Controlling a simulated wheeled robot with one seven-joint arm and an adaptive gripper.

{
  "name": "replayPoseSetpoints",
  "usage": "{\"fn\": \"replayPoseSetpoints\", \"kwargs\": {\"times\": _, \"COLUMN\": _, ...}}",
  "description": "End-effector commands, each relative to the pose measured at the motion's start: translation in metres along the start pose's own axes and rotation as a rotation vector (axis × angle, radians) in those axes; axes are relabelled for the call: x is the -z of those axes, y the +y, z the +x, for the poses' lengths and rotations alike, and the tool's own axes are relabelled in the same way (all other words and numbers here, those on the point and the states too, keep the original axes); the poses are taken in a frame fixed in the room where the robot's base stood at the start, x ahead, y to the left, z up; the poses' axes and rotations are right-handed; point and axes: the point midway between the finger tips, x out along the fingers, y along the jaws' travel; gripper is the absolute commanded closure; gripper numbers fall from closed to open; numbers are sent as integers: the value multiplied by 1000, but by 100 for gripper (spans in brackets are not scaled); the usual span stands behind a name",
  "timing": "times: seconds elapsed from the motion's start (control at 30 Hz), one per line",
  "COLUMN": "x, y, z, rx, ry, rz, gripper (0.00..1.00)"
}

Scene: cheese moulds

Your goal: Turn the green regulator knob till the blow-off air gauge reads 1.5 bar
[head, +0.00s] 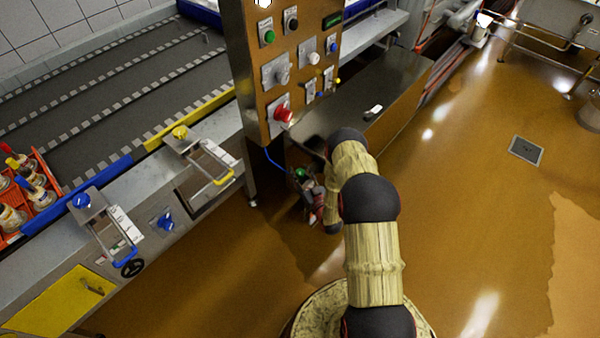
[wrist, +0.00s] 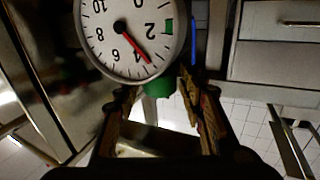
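The green regulator knob (wrist: 160,82) is just below the gauge in the wrist view, partly hidden by the gauge's rim. The round white gauge (wrist: 105,40) appears upside down. Its red needle points between 2 and 4, nearer to 4. A green mark sits on the dial's edge by the 2. My gripper (wrist: 157,94) is open, with its fingers on either side of the knob and a gap showing. I cannot tell how deep the knob is between them. In the head view, green (head: 300,174) shows beside my gripper (head: 315,205), low next to the control panel.
The control panel (head: 293,75) with a red button (head: 283,114) stands close behind my gripper. A conveyor table with yellow (head: 220,172) and blue (head: 122,250) handles is on the left. A steel cabinet (head: 385,90) stands behind. Open brown floor (head: 470,220) lies to the right.

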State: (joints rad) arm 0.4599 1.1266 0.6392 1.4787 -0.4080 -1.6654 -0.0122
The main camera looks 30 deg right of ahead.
Motion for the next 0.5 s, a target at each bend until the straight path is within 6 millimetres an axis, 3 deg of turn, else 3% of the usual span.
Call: {"fn": "replayPoseSetpoints", "kwargs": {"times": 0.5, "x": 0, "y": 0, "z": 0, "rx": 0, "ry": 0, "rz": 0, "gripper": 91}}
